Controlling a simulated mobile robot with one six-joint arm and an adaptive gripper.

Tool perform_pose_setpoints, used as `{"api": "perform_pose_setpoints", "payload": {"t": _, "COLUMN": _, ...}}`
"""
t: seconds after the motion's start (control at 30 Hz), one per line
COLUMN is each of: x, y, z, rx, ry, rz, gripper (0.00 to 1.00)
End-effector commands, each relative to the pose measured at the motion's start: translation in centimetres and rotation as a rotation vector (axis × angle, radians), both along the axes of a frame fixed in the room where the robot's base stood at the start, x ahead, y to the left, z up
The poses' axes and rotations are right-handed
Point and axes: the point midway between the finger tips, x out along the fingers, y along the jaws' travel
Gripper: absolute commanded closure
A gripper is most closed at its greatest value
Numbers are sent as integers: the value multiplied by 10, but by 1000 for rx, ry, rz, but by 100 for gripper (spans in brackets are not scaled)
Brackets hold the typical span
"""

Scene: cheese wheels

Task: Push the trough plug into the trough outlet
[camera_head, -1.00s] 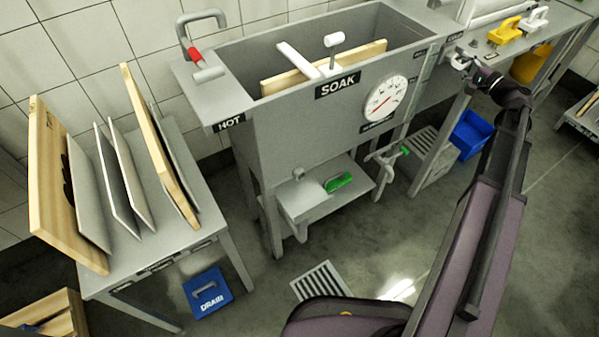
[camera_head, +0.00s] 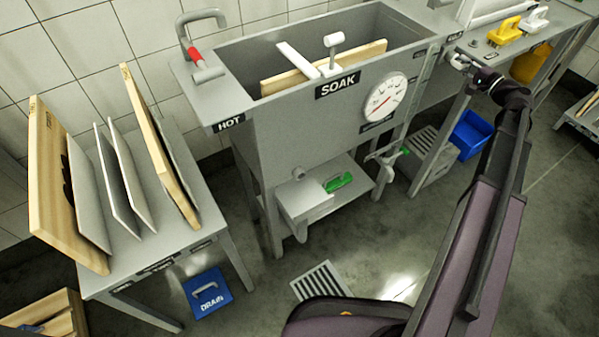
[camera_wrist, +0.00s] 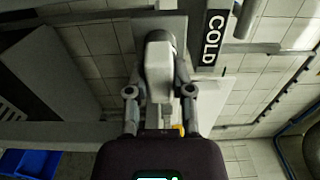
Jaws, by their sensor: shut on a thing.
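My gripper (camera_head: 463,62) is at the right end of the SOAK trough (camera_head: 270,135), below the COLD label. In the wrist view my gripper (camera_wrist: 159,92) has its two fingers on either side of a pale grey, rounded piece (camera_wrist: 158,62) and is shut on it. I cannot tell whether this piece is the trough plug. Its far end is close to a grey plate, and I cannot tell whether they touch.
A grey valve-like fitting (camera_head: 385,160) with a green part is below the trough's right side. A green-handled item (camera_head: 338,181) lies on the lower shelf. A blue bin (camera_head: 468,133) stands under the right bench. A rack of boards (camera_head: 150,240) is at left.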

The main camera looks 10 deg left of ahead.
Motion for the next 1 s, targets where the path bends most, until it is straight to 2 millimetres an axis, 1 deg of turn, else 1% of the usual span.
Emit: {"api": "perform_pose_setpoints", "payload": {"t": 1.0, "x": -18, "y": -13, "z": 0, "rx": -1, "ry": 1, "rz": 0, "gripper": 100}}
